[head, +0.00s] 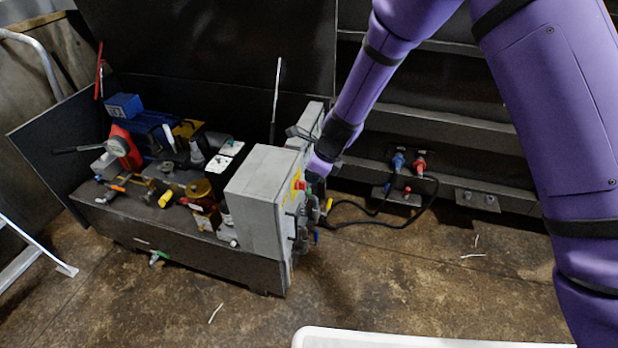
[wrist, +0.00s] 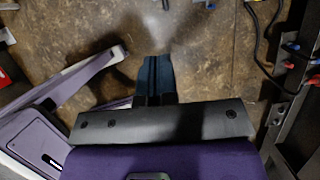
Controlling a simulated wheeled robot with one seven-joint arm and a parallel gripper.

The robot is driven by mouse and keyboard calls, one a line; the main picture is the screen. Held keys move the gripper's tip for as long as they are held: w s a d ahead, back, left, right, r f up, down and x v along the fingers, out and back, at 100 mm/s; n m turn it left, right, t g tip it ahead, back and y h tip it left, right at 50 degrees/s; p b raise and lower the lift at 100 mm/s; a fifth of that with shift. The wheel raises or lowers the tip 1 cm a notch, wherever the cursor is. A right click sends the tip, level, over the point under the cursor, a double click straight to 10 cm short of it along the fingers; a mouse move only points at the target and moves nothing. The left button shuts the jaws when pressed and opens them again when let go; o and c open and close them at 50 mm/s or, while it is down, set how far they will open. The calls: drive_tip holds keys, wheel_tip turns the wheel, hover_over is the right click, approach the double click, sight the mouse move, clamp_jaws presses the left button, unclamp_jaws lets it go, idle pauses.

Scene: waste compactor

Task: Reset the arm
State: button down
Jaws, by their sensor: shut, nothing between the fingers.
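My purple arm comes down from the top right in the head view, and its far end is beside the grey control box (head: 260,195) of the compactor's power unit. The fingers of my gripper are hard to make out there, partly hidden by the box. In the wrist view my gripper (wrist: 156,62) points at the brown floor. Its two dark blue fingers are together with nothing between them.
The power unit (head: 180,245) carries valves, a gauge and a motor. Red and blue connectors (head: 405,163) with black hoses sit on the dark frame at right. A white bin rim (head: 430,338) is at the bottom. A ladder (head: 30,265) stands at left. Open floor lies between.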

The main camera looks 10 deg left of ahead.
drive_tip(key=s+d+r+n+t, duration=0.1)
drive_tip(key=s+d+r+n, duration=0.15)
drive_tip(key=d+r, duration=0.5)
drive_tip(key=s+d+r+n, duration=0.1)
drive_tip(key=d+r+n, duration=0.3)
drive_tip(key=r, duration=0.7)
drive_tip(key=s+d+r+n+t, duration=0.1)
drive_tip(key=s+d+r+n, duration=0.1)
drive_tip(key=d+r+n, duration=0.5)
drive_tip(key=s+d+r+n+t+h, duration=0.1)
drive_tip(key=s+d+r+n+h, duration=0.1)
drive_tip(key=s+d+r, duration=0.4)
drive_tip(key=s+d+r+n+t+h, duration=0.1)
drive_tip(key=s+d+r+n, duration=0.4)
drive_tip(key=s+d, duration=0.7)
drive_tip(key=s+h, duration=0.1)
drive_tip(key=s, duration=0.5)
drive_tip(key=shift+r, duration=0.4)
